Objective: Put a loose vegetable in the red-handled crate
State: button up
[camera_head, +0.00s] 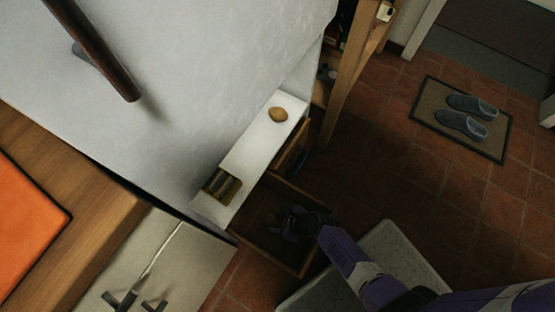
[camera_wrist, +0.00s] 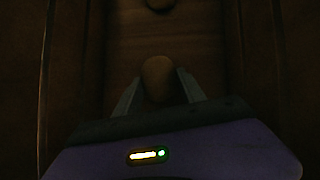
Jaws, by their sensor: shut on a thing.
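My gripper (camera_head: 292,222) reaches down into an open wooden drawer (camera_head: 262,243) under a narrow white top. In the wrist view my gripper (camera_wrist: 158,90) is shut on a brown, rounded vegetable (camera_wrist: 158,76), which looks like a potato. A second brown rounded thing (camera_wrist: 160,4) shows farther on, at the top edge of that dark view. I cannot make out a crate with red handles in either view.
The white top (camera_head: 248,150) also bears a small wooden box (camera_head: 222,185). Another drawer (camera_head: 292,148) stands partly out beside it. A grey speckled surface (camera_head: 385,250) lies by my arm. A mat (camera_head: 428,110) with slippers is on the tiled floor at right.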

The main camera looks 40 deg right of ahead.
jog(key=shift+f+b, duration=0.6)
jog(key=shift+f, duration=0.15)
dwell(0.3)
jog(key=o, duration=1.5)
jog(key=p+v, duration=0.4)
jog(key=v, duration=0.3)
jog(key=shift+s+d+r+p, duration=0.15)
jog(key=shift+s+r+p, duration=0.05)
jog(key=shift+r+p, duration=0.15)
